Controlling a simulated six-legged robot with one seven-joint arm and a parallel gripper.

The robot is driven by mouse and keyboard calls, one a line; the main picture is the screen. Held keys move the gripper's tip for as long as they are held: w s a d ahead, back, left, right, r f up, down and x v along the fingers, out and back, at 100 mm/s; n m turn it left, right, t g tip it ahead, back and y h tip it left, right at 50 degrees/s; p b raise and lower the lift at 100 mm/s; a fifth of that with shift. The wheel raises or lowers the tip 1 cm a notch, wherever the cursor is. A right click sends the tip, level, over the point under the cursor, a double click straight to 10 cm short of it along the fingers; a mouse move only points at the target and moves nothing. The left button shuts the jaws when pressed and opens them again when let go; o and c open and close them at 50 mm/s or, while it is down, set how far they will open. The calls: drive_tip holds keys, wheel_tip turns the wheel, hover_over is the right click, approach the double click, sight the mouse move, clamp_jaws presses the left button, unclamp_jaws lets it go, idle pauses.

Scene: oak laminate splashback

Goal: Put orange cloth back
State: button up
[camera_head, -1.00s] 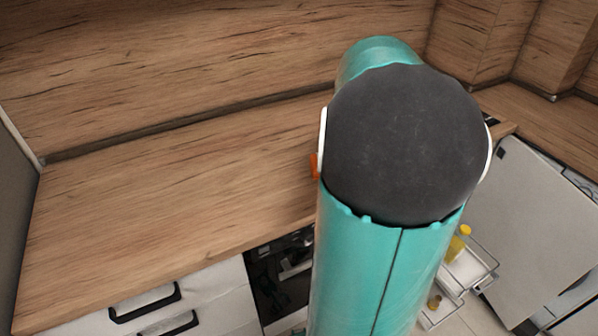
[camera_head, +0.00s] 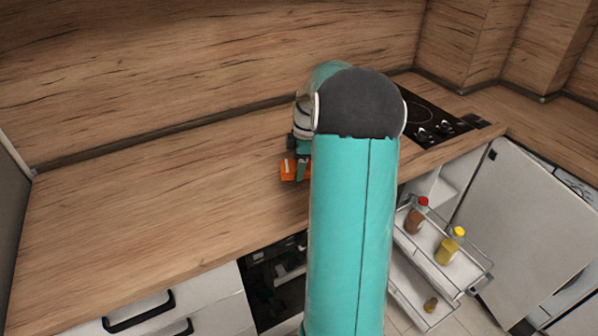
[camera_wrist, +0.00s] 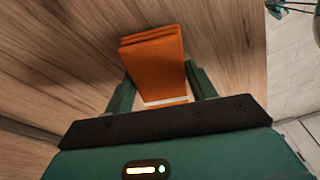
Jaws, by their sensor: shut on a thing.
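The orange cloth (camera_wrist: 155,62) is folded into a flat block with stacked edges. In the wrist view it sits between the two green fingers of my gripper (camera_wrist: 160,92), which is shut on it. A pale strip crosses the cloth near the gripper. In the head view a small part of the orange cloth (camera_head: 287,170) shows just left of my arm, over the wooden counter (camera_head: 150,190). My arm hides the rest. I cannot tell whether the cloth touches the counter or hangs just above it.
The counter left of my arm is clear. A black cooktop (camera_head: 425,115) lies to the right. Below it, an open pull-out rack (camera_head: 470,280) holds a red-capped bottle (camera_head: 416,216) and a yellow bottle (camera_head: 450,247). A grey door (camera_head: 530,220) stands open at the right.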

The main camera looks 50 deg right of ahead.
drive_tip(key=shift+f, duration=1.45)
drive_tip(key=shift+f, duration=0.1)
drive_tip(key=o, duration=0.9)
drive_tip(key=shift+c, duration=0.2)
drive_tip(key=r, duration=0.4)
drive_tip(key=d+r, duration=0.1)
drive_tip(key=r, duration=0.3)
drive_tip(key=s+r, duration=0.1)
drive_tip(key=r, duration=0.3)
drive_tip(key=shift+s+d+r, duration=0.1)
drive_tip(key=shift+d, duration=0.1)
